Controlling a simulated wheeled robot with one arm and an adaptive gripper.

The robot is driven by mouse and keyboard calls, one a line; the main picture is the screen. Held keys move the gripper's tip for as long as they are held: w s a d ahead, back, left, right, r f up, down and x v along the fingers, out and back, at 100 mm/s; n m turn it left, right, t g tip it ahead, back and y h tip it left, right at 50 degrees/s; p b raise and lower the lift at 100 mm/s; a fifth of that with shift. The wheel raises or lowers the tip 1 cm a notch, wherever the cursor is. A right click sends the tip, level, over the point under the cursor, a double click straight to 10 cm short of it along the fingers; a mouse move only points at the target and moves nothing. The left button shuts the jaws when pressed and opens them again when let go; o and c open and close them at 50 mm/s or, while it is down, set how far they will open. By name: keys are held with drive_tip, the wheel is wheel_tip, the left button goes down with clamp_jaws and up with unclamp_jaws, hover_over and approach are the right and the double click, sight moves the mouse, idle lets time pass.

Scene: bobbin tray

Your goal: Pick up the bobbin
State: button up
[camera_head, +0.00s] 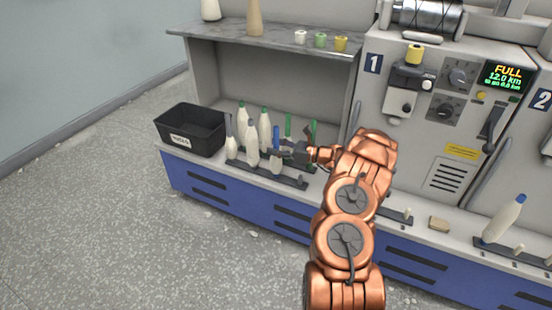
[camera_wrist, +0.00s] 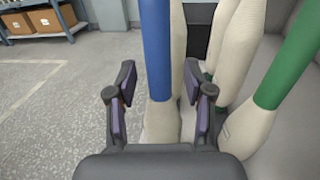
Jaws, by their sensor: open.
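A bobbin with a blue tube top and cream yarn body (camera_head: 277,166) stands upright on the front dark rail (camera_head: 292,182) on the bench. My gripper (camera_head: 284,152) is at this bobbin, coming from the right. In the wrist view my gripper (camera_wrist: 162,105) is open, with one finger on each side of the blue-topped bobbin (camera_wrist: 157,55). Gaps show between the bobbin and both finger pads. The bobbin's lower end is hidden behind the gripper body in the wrist view. Green-topped bobbins (camera_wrist: 285,75) stand close at the right.
Several cream bobbins (camera_head: 252,148) stand left of and behind the gripper. A black labelled bin (camera_head: 190,128) is at the left bench end. A shelf (camera_head: 270,36) overhangs the back. The machine panel (camera_head: 440,110) is at the right. Another blue-tipped bobbin (camera_head: 503,219) leans at far right.

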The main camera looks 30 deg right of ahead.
clamp_jaws()
idle(0.3)
